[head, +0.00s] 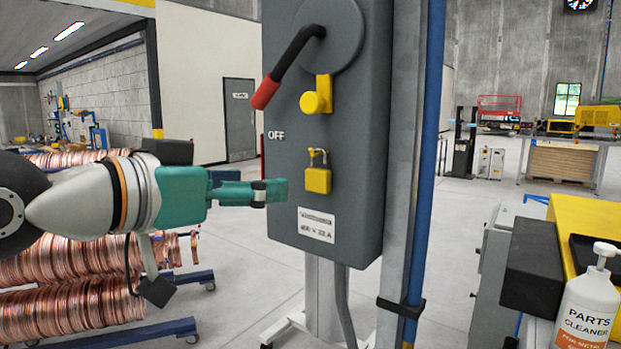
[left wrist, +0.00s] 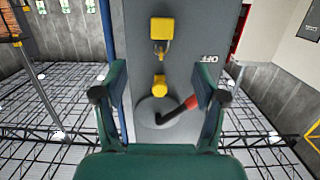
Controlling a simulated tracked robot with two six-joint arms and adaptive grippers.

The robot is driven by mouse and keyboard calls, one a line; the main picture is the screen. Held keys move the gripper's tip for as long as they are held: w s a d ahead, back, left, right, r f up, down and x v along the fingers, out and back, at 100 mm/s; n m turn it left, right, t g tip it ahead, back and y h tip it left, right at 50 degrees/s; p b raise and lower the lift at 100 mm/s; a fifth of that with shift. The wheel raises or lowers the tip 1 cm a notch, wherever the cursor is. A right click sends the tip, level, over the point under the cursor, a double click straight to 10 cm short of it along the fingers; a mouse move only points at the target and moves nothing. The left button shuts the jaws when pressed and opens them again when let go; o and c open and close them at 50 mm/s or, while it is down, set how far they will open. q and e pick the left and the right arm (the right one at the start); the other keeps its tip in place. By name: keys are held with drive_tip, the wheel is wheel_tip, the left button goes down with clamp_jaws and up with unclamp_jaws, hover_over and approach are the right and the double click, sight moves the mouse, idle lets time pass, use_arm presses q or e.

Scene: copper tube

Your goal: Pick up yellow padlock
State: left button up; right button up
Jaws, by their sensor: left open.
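The yellow padlock (head: 318,179) hangs on the front of a grey switch box (head: 345,215), below a yellow knob (head: 316,95). Its shackle shows above its body. In the left wrist view the picture is upside down, and the padlock (left wrist: 161,28) is at the top, beyond the fingertips. My left gripper (head: 275,191) is left of the padlock in the head view, at about its height. Its fingers (left wrist: 158,85) are spread apart and empty, with a gap to the padlock. My right gripper is not in view.
A black lever with a red grip (head: 266,92) sticks out from the box above the padlock. A blue pipe (head: 427,160) runs up behind the box. Copper tube coils (head: 70,260) lie at the left. A cleaner bottle (head: 588,310) stands at the right.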

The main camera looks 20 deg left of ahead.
use_arm(q)
drive_tip(key=p, duration=0.1)
approach(314, 175)
drive_tip(key=x, duration=0.4)
drive_tip(key=shift+w+d+f, duration=0.25)
drive_tip(key=shift+w+f, duration=0.05)
drive_tip(key=shift+f, duration=0.05)
drive_tip(key=shift+w+d+r+p, duration=0.1)
drive_tip(key=shift+w+d+p, duration=0.05)
drive_tip(key=shift+w+p, duration=0.35)
drive_tip(key=x, duration=0.1)
drive_tip(key=p+x, duration=0.1)
drive_tip(key=x, duration=0.1)
drive_tip(key=shift+w+r, duration=0.15)
drive_tip(key=shift+w, duration=0.15)
drive_tip(key=shift+w+d, duration=0.1)
drive_tip(key=shift+w, duration=0.25)
drive_tip(key=shift+c, duration=0.2)
drive_tip(key=c, duration=1.3)
